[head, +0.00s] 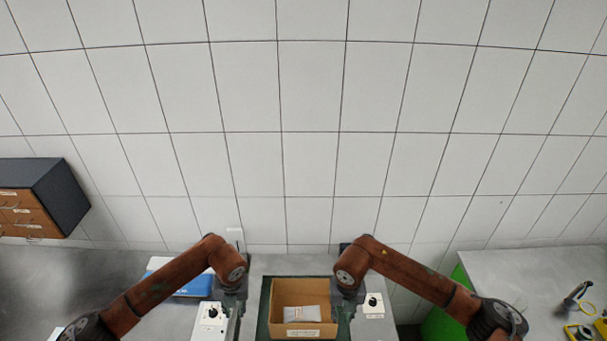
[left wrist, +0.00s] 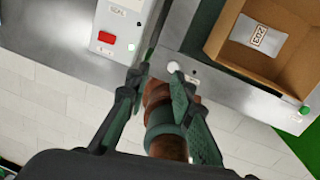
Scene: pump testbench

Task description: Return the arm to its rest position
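My left arm (head: 165,284) comes in from the left in the head view and bends down at the wrist. My left gripper (head: 234,312) points down beside the cardboard box. In the left wrist view its fingers (left wrist: 161,72) stand apart, with no object clearly held. A rust-brown and green cylindrical part shows behind the fingers; it looks like part of my own body. My right arm (head: 415,276) mirrors the left one. My right gripper (head: 346,305) hangs down at the box's right side, and its fingers are too small and dark to read.
The open cardboard box (head: 275,306) holds a grey labelled packet (head: 306,314). White control boxes (head: 210,317) (head: 374,305) flank it. A blue-and-white item (head: 195,287) lies behind my left arm. A drawer cabinet (head: 68,196) is at left, a side table (head: 535,275) at right.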

